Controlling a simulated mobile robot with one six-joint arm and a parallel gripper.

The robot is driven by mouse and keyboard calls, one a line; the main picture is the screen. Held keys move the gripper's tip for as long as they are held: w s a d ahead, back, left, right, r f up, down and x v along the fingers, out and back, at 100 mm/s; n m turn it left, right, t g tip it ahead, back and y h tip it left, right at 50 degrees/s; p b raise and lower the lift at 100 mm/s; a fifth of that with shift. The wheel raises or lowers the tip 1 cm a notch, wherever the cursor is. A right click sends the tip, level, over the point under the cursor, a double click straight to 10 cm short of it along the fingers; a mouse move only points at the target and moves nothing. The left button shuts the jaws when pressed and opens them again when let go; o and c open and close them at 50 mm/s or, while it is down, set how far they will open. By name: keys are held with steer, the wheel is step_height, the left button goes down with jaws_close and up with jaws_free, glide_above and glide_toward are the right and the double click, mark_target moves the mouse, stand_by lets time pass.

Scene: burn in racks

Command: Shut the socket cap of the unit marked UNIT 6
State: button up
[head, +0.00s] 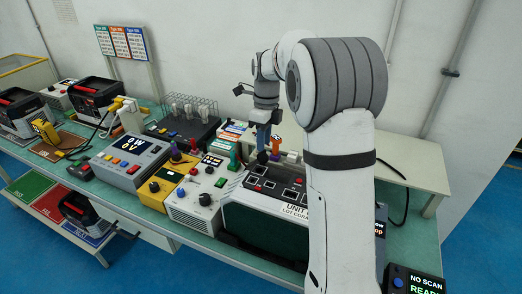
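A unit labelled "UNIT" (262,228) stands at the front of the bench, with a light casing, a dark green front and a dark top panel with red parts. Its number is hidden behind my arm, so I cannot tell whether it is UNIT 6. My gripper (263,153) points down at the back edge of this unit's top, with dark blue fingers. The fingers are too small and close together to tell if they are open or shut. I cannot make out a socket cap or whether it is open.
A yellow box (161,189), a beige box with knobs (196,207) and a grey meter (127,163) stand left of the unit. A wire rack (203,107) is behind. Black units (96,93) stand at the far left. A display reading "NO SCAN" (415,280) is at lower right.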

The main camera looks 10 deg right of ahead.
mark_target(263, 156)
steer(key=shift+s+a+f, duration=0.1)
steer(key=shift+f, duration=1.05)
steer(key=shift+s+a+f, duration=0.1)
steer(key=shift+f, duration=1)
steer(key=shift+c, duration=0.3)
jaws_close()
